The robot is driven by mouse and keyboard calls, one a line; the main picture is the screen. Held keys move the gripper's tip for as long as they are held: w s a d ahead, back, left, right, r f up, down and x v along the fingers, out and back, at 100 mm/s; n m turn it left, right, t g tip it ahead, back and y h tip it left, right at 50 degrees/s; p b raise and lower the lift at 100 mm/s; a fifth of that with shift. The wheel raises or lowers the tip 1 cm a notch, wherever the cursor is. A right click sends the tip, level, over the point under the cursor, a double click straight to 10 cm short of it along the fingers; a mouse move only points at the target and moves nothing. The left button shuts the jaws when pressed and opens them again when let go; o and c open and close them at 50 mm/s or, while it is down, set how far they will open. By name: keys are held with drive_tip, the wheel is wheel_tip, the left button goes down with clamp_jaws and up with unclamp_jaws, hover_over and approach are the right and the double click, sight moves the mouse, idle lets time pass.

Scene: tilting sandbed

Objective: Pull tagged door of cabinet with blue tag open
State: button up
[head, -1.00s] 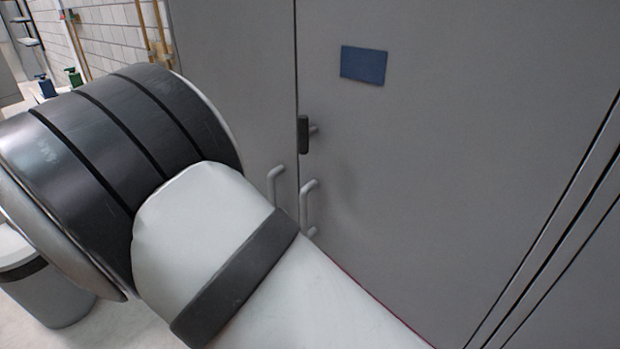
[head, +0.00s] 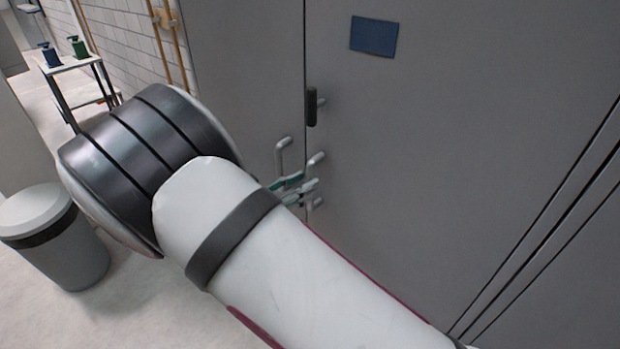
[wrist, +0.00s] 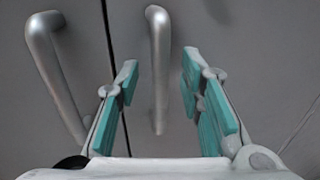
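The grey cabinet door with the blue tag (head: 374,37) fills the right of the head view and is closed flush with its neighbour. Its silver bar handle (head: 316,160) stands beside the door gap; it also shows in the wrist view (wrist: 159,60). My gripper (head: 303,185) is at this handle, partly hidden by my arm. In the wrist view my gripper (wrist: 157,85) is open, with teal pads on either side of the tagged door's handle. A gap shows between the handle and each pad.
The neighbouring door's handle (head: 281,152) is close to the left; in the wrist view it (wrist: 55,70) lies outside the left finger. A dark latch (head: 311,106) sits above. A grey bin (head: 55,240) and a small table with bottles (head: 75,62) stand at left.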

drive_tip(key=shift+x, duration=1.45)
clamp_jaws()
